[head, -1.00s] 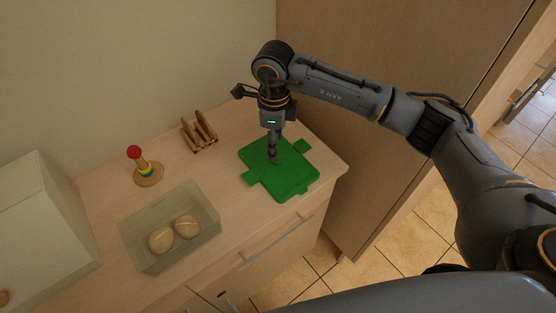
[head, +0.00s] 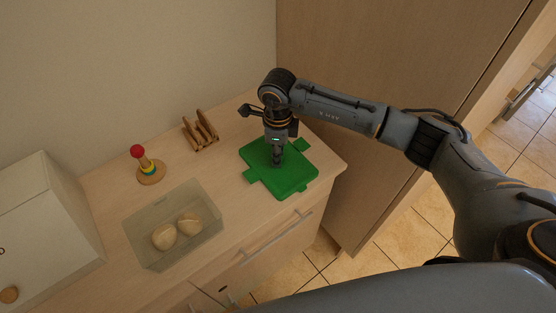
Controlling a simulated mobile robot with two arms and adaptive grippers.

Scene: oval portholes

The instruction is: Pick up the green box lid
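The green box lid (head: 292,180) lies flat on the wooden counter near its right end, with tabs sticking out at its edges. My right gripper (head: 278,163) points straight down over the middle of the lid, with its fingertips at or very close to the top. The fingers look dark and narrow from this angle, so I cannot tell whether they are open or shut, or whether they grip any part of the lid. My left gripper is not in view.
A clear box (head: 150,262) holding two round tan items (head: 164,237) stands left of the lid. A ring stacker with a red ball (head: 138,152) and a wooden rack (head: 201,135) stand behind. A white cabinet (head: 45,235) is at far left. A tall wooden panel (head: 370,60) rises at right.

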